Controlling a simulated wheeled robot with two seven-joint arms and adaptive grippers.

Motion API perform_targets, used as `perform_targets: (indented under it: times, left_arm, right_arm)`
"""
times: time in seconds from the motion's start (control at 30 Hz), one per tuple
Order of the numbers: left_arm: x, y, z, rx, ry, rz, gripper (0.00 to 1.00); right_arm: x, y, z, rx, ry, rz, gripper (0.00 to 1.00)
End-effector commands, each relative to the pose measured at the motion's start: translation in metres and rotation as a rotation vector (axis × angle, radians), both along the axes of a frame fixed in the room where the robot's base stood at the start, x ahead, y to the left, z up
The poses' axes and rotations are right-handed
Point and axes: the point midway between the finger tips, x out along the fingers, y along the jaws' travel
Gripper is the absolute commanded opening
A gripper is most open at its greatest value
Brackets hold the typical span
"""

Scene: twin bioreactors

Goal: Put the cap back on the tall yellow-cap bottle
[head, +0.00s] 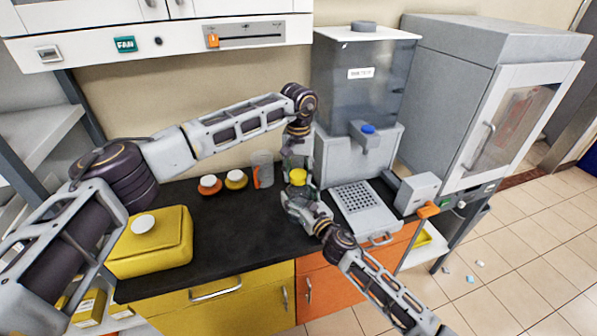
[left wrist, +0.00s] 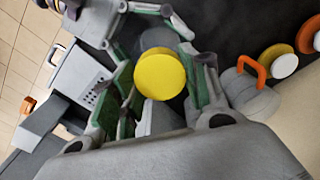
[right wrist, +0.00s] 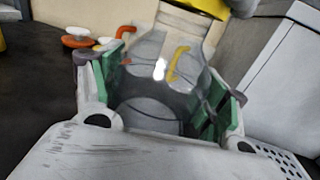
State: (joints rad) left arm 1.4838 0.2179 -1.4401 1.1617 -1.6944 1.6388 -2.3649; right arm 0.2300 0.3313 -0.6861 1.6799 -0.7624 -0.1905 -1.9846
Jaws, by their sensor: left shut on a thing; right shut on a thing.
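The clear tall bottle (right wrist: 160,75) stands between the fingers of my right gripper (right wrist: 165,105), which is shut on its body. My right gripper also shows in the head view (head: 305,205). The yellow cap (head: 298,176) is at the top of the bottle, and its round face fills the middle of the left wrist view (left wrist: 160,75). My left gripper (head: 297,160) is shut on the cap from above. The cap's edge (right wrist: 205,6) shows at the bottle's mouth in the right wrist view. I cannot tell whether it is seated or just above the neck.
An orange-rimmed lid (head: 210,185), a yellow-rimmed lid (head: 236,180) and a clear vessel with an orange handle (head: 263,170) stand at the back of the dark counter. A yellow canister (head: 150,245) is at left. A grey dispenser (head: 360,150) and perforated tray (head: 365,208) are right.

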Motion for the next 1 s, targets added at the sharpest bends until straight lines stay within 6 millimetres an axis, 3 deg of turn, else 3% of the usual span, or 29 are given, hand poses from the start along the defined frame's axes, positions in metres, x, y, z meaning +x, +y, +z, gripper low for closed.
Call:
perform_targets:
  times: [1.0]
  left_arm:
    - [-0.0001,0.0001,-0.0074,0.0,0.001,0.0,0.33]
  right_arm:
    - [0.0,-0.0002,-0.0005,0.0,0.001,0.0,0.31]
